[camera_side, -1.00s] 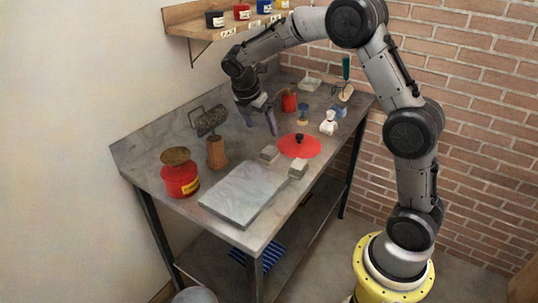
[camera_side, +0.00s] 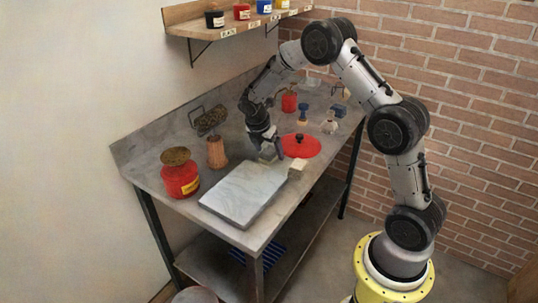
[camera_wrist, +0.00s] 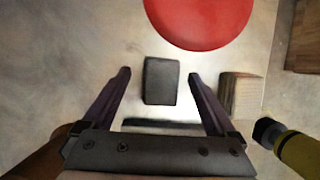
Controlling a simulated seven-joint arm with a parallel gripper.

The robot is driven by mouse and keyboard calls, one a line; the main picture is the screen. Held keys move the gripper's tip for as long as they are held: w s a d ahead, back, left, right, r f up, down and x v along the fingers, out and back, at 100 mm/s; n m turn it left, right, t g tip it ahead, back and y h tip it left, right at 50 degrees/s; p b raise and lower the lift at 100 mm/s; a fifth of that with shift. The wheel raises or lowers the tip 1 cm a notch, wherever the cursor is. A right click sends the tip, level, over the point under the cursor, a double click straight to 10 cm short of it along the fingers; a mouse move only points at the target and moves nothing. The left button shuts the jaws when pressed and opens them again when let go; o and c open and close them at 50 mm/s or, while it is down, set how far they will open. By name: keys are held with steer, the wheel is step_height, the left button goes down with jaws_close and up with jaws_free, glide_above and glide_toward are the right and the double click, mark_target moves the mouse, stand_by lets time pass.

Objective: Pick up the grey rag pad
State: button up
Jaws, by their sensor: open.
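The grey rag pad (camera_wrist: 161,82) is a small dark grey block lying on the bench top. In the wrist view it sits between the two fingers of my gripper (camera_wrist: 159,75), with a gap on each side. In the side view my gripper (camera_side: 266,152) is low over the bench at the pad, just behind the pale slab. The fingers partly hide the pad there. My gripper is open and holds nothing.
A red disc (camera_side: 301,146) with a black knob lies close by. A beige block (camera_wrist: 240,95) is right of the fingers. The pale slab (camera_side: 243,192) lies in front. A red pot (camera_side: 180,178) and brown cylinder (camera_side: 216,153) stand to the left.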

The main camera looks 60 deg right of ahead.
steer(key=shift+d+f, duration=0.1)
steer(key=shift+f, duration=0.1)
jaws_close()
stand_by(0.4)
steer(key=shift+r, duration=0.15)
